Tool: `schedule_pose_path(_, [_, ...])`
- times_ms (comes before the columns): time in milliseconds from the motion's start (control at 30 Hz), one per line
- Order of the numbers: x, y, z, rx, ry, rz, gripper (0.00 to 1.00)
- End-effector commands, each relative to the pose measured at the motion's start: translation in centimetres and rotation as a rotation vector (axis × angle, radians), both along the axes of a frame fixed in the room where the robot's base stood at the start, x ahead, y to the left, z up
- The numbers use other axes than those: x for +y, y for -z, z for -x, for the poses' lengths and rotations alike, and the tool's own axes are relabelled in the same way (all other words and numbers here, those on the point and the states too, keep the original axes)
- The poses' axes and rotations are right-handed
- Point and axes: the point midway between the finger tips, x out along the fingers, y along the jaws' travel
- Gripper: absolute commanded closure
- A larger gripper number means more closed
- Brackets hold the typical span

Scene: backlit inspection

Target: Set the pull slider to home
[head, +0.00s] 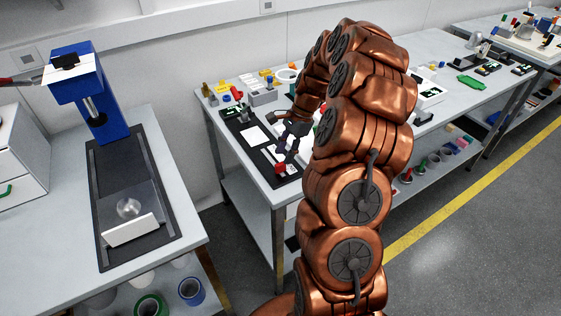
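My copper arm fills the middle of the head view and bends over to the table behind it. My gripper (289,156) hangs from its end, dark and small, pointing down over a black panel (262,158) near the table's front edge. A red knob (280,168) on that panel shows just below the fingertips; it may be the pull slider's handle, but I cannot tell for sure. I cannot tell whether the fingers touch it, or whether they are open or shut. The slider's track and home mark are not readable.
On the left table, a blue press (90,95) stands on a dark base with a metal plate (128,208). My arm hides part of the middle table.

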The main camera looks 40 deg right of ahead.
Motion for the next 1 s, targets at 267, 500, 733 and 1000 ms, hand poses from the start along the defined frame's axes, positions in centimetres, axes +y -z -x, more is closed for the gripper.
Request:
schedule_pose_path(267, [1.5,3.2,0.0,0.006,-0.003,-0.006,0.60])
schedule_pose_path(500, [1.8,4.2,-0.1,0.001,-0.002,-0.001,0.60])
schedule_pose_path(733, [1.8,4.2,-0.1,0.001,-0.002,-0.001,0.64])
schedule_pose_path(1000, [1.8,4.2,-0.1,0.002,-0.002,-0.002,0.92])
